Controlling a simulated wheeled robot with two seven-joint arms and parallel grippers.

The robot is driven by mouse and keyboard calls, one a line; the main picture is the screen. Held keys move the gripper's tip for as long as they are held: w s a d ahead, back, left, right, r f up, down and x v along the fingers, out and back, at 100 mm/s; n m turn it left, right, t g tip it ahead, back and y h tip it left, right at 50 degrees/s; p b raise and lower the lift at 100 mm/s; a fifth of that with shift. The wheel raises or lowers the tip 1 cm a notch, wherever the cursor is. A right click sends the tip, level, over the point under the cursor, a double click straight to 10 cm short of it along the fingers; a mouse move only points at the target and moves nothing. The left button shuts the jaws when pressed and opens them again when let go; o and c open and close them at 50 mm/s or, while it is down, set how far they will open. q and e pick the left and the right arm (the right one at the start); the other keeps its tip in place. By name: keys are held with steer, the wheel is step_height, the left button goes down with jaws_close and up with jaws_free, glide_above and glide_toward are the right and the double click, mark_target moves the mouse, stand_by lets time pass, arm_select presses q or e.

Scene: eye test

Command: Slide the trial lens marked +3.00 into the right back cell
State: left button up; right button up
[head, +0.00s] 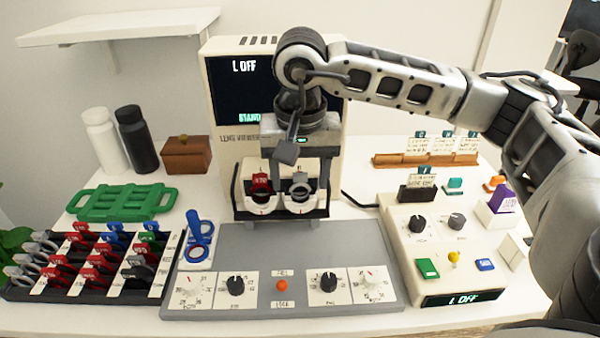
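The lens holder (283,212) at the foot of the cream instrument has two front cells side by side. A red-tabbed lens (261,183) stands in the left one, and a grey-tabbed lens (300,186) stands upright at the right one. My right gripper (299,180) points down over the right cell. The lens markings are too small to read, so I cannot tell which is +3.00. The back cells are hidden behind the front lenses and gripper. My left gripper is out of view.
A lens rack (88,270) with several red, blue, green and grey tabs stands at left. A blue-handled lens (198,235) stands beside it. A grey knob panel (283,302) lies in front, and a cream control box (440,250) stands right. A green frame (122,201) lies behind the rack.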

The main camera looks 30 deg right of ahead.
steer(key=shift+r, duration=0.45)
arm_select(q)
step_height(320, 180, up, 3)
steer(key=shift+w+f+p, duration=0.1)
steer(key=shift+p, duration=1.15)
arm_select(e)
step_height(320, 180, up, 15)
steer(key=s+a, duration=0.1)
steer(key=shift+s, duration=0.35)
